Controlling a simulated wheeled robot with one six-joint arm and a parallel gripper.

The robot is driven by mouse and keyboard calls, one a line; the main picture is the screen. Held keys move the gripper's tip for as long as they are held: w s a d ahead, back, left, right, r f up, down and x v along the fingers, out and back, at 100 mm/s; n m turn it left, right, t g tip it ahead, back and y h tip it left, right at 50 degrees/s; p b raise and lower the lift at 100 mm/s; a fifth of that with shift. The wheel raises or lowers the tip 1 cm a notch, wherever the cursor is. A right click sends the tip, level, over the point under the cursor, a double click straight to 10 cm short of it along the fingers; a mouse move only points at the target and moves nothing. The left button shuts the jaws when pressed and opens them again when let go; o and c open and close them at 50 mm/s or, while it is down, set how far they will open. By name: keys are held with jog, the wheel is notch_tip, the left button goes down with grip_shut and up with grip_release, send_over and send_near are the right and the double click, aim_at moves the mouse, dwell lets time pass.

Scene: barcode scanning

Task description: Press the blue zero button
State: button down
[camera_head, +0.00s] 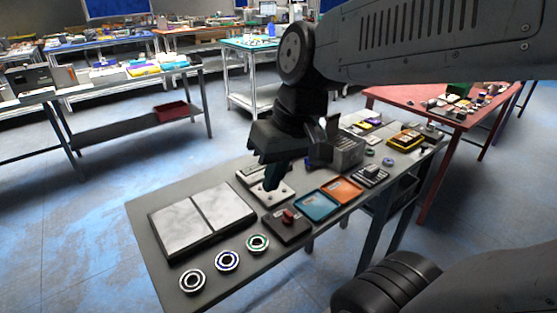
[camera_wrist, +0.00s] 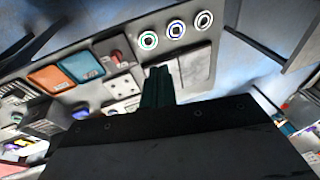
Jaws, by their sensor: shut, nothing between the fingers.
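My gripper (camera_head: 271,180) is shut and empty, pointing down above the table by a pale panel. In the wrist view its dark green fingers (camera_wrist: 158,82) lie together beside the same panel. The pale panel (camera_head: 282,193) has several small dark round spots; it also shows in the wrist view (camera_wrist: 121,86). A gripper finger hides part of it in the head view. I cannot make out a blue button or a zero mark on it. A blue-rimmed ring (camera_head: 227,261) lies at the table's front edge, also in the wrist view (camera_wrist: 176,30).
Grey plates (camera_head: 202,218) lie left of the gripper. A dark box with a red knob (camera_head: 288,217), a blue tray (camera_head: 316,206) and an orange tray (camera_head: 342,190) lie to the right. A grey box (camera_head: 347,152) stands behind. White-rimmed (camera_head: 192,282) and green-rimmed (camera_head: 257,243) rings lie in front.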

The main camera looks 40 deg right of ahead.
jog(key=w+d+m+t+y, duration=0.1)
jog(key=w+d+t+y, duration=0.1)
jog(key=w, duration=0.9)
jog(key=w+d+f+m+t+h, duration=0.1)
jog(key=w+d+f+m+t, duration=0.1)
jog(key=w+d, duration=0.6)
jog(key=w+d+f+m+t+h, duration=0.2)
jog(key=w+d+f+m+t, duration=0.1)
jog(key=w+d, duration=0.5)
jog(key=d+f+m, duration=0.1)
jog(key=d+f, duration=0.1)
jog(key=d, duration=0.1)
jog(key=shift+d+f, duration=0.2)
jog(key=shift+w, duration=0.1)
jog(key=shift+f, duration=4.4)
jog(key=shift+a+f, duration=0.1)
jog(key=shift+f, duration=0.05)
jog(key=shift+f, duration=0.25)
